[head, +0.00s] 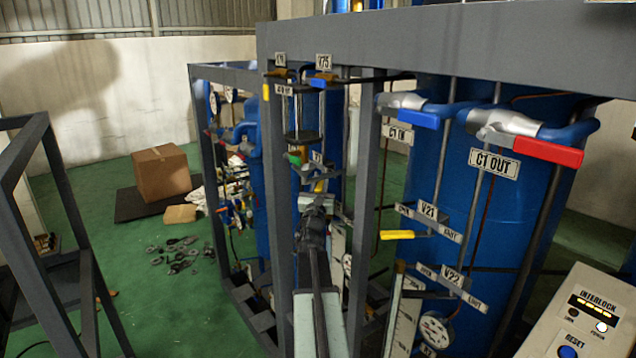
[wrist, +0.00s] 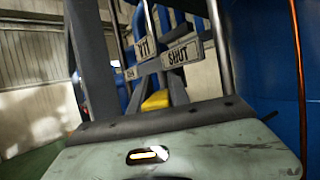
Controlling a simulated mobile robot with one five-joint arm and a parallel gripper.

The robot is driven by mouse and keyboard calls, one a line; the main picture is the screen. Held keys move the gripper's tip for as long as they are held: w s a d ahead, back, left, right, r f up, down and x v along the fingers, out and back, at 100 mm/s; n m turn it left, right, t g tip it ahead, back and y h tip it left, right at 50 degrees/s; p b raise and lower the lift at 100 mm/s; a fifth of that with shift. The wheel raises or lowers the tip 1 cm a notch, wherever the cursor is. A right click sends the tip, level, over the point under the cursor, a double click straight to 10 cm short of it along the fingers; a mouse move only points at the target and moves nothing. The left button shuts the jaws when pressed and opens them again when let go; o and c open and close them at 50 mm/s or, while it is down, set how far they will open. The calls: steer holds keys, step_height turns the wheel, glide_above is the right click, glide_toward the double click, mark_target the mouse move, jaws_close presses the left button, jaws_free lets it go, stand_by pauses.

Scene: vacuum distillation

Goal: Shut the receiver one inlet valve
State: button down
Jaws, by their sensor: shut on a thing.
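A yellow valve handle (head: 320,186) shows in the head view on the pipework behind the grey frame, just above the end of my gripper (head: 315,208). A yellow handle also shows in the wrist view (wrist: 155,101), just past the dark edge of my pale wrist housing. My gripper is shut on this yellow handle; its fingertips are mostly hidden in both views. Above the handle in the wrist view are a valve label (wrist: 147,48), hard to read, and a plate reading SHUT (wrist: 181,53).
Grey frame posts (head: 365,170) stand close on both sides of my arm. To the right are a yellow handle by V21 (head: 398,235), a blue handle (head: 418,118), a red handle (head: 548,151) and an interlock box (head: 580,325).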

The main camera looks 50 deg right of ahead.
steer(key=c, duration=1.2)
jaws_free()
steer(key=shift+s+d+r, duration=0.1)
steer(key=shift+r, duration=0.05)
steer(key=shift+c, duration=0.2)
steer(key=b+v, duration=0.3)
steer(key=v, duration=0.5)
